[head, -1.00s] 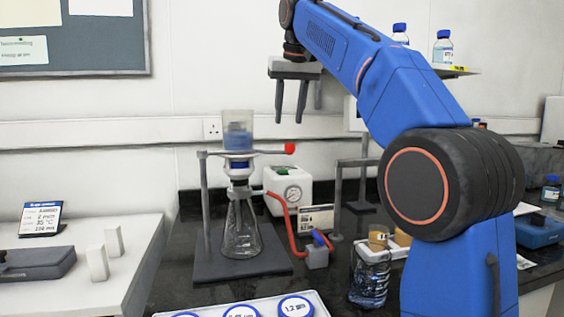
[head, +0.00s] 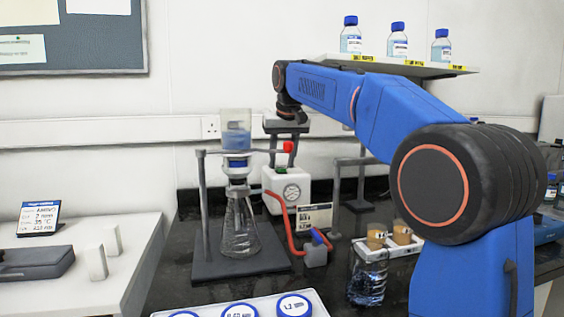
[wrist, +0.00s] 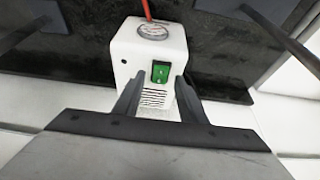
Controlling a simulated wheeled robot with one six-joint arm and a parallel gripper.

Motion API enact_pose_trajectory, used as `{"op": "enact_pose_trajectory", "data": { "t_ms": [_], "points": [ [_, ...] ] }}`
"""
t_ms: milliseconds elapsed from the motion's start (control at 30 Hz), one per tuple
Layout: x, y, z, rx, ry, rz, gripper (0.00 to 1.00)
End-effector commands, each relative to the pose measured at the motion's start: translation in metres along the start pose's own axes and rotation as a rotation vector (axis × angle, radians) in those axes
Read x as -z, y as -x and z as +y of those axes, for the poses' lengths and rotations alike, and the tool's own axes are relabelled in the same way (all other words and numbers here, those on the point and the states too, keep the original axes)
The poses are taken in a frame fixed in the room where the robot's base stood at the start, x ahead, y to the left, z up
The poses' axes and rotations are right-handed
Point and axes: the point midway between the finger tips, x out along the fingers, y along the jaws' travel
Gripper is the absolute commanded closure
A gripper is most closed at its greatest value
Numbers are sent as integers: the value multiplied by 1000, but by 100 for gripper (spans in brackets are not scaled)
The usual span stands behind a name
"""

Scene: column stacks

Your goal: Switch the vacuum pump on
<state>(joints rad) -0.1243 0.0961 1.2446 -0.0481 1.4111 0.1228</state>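The vacuum pump (head: 287,189) is a white box with a round gauge, standing behind the filter stand on the dark bench. In the wrist view the pump (wrist: 150,55) shows a green rocker switch (wrist: 160,72) on its face, above dark vent slots. My gripper (head: 287,147) is above and just behind the pump, pointing down. In the wrist view my gripper's two fingers (wrist: 158,90) are apart with nothing between them, at either side of the pump's lower face, near the switch. I cannot tell whether the fingers touch the pump.
A filter flask (head: 240,230) with a blue-filled funnel (head: 236,135) stands on a dark stand left of the pump. A red hose (head: 290,230) runs to a small grey valve block (head: 316,255). A bottle shelf (head: 400,66) is above my arm.

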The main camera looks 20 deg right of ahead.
Motion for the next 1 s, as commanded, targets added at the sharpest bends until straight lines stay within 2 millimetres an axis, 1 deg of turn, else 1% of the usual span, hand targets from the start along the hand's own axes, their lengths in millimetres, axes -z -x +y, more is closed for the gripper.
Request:
{"op": "enact_pose_trajectory", "data": {
  "t_ms": [133,400,433,467,500,567,600,767,1000],
  "points": [
    [0,-6,0,0,0,0,62],
    [0,-7,0,0,0,0,62],
    [0,-7,0,0,0,0,67],
    [0,-7,0,0,0,0,74],
    [0,-7,0,0,0,0,84],
    [0,-7,0,0,0,0,98],
    [0,-7,0,0,0,0,100],
    [-1,-7,0,0,0,7,100],
    [-6,-6,0,-1,1,112,100]
  ]
}}
